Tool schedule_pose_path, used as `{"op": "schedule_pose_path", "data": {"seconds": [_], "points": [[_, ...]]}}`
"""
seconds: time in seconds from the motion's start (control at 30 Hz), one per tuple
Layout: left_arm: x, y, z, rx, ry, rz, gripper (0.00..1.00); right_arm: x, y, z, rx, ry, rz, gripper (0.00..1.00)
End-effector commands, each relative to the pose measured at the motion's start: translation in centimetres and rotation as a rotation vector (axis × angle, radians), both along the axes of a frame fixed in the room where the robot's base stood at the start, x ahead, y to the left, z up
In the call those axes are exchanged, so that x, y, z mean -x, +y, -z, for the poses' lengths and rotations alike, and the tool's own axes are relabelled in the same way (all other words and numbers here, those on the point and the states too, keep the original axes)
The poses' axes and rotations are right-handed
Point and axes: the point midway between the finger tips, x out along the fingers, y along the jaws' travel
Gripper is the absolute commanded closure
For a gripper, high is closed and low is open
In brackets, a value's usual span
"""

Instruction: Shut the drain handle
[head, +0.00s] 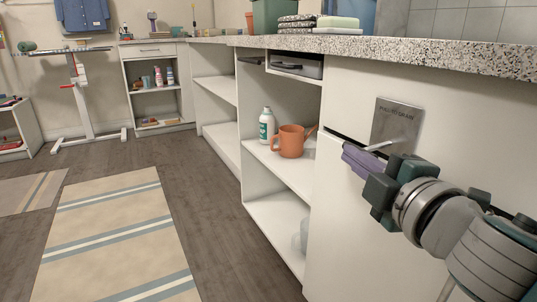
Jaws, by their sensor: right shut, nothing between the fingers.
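A grey metal plate (401,119) with small lettering that seems to say pull to drain is on the white front panel at the right. The drain handle (379,146), a thin pale lever, sticks out from the plate's lower part toward the left. My right gripper (359,158) has purple fingers, shut and empty. It appears just below and left of the handle; whether it touches the handle I cannot tell. My left gripper is not in view.
A speckled countertop (430,54) runs above the panel. Open shelves to the left hold an orange watering can (291,141) and a white-and-green bottle (267,126).

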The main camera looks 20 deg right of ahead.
Motion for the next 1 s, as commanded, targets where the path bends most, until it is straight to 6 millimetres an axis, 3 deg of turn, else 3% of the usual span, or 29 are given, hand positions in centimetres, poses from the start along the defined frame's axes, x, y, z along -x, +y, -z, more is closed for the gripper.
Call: {"op": "schedule_pose_path", "data": {"seconds": [0.47,0.77,1.0], "points": [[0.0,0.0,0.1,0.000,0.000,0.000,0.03,-0.1,-0.8,0.1,0.000,-0.001,-0.001,1.00],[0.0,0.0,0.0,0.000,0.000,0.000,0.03,-0.3,-4.4,0.1,0.002,0.000,0.001,1.00],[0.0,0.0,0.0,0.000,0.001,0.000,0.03,-0.3,-4.7,0.1,0.000,-0.002,0.002,1.00]]}}
